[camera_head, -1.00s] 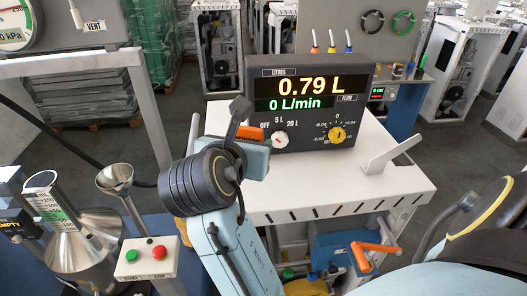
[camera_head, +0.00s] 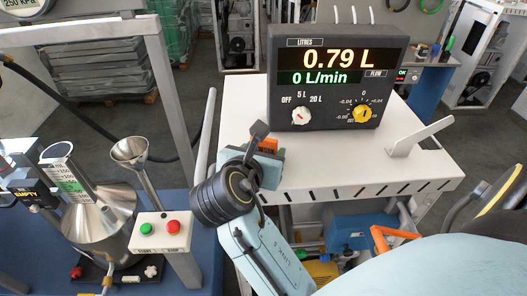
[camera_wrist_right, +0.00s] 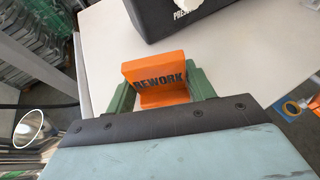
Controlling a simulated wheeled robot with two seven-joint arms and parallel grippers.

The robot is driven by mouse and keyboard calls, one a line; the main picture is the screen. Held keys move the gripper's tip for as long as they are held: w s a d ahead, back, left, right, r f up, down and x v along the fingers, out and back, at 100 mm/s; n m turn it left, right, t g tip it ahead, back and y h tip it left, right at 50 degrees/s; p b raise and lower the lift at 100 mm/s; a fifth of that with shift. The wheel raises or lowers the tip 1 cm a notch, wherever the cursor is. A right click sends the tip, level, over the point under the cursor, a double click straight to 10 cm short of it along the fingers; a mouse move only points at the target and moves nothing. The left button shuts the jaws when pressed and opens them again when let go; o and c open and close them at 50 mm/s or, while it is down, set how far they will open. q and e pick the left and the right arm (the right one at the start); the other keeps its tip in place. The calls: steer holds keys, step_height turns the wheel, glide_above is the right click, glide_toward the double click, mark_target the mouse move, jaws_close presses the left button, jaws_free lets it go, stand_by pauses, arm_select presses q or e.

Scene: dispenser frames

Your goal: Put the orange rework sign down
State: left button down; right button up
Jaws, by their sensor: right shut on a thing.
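The orange rework sign (camera_wrist_right: 158,72) faces the camera in the right wrist view, with dark lettering "REWORK". My right gripper (camera_wrist_right: 160,94) is shut on it, green fingers at its two sides. In the head view only a small orange part of the sign (camera_head: 267,144) shows beyond my right gripper (camera_head: 264,152), by the near left part of the white cart top (camera_head: 335,165). The sign's lower edge is hidden, so I cannot tell whether it touches the surface. My left gripper is not in view.
A dark meter box (camera_head: 335,75) reading 0.79 L stands behind the gripper on the cart top. A white angled bracket (camera_head: 418,137) stands at the right. A metal funnel (camera_head: 130,152) and a button box (camera_head: 160,232) are at the left. The cart top's middle is clear.

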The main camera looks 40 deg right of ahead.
steer(key=shift+f, duration=0.1)
steer(key=o, duration=1)
steer(key=shift+c, duration=0.2)
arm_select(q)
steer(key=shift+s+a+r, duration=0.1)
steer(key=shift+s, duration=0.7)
arm_select(e)
steer(key=v, duration=0.7)
steer(key=shift+s+a+r, duration=0.1)
steer(key=shift+a+r, duration=0.1)
steer(key=shift+a, duration=0.05)
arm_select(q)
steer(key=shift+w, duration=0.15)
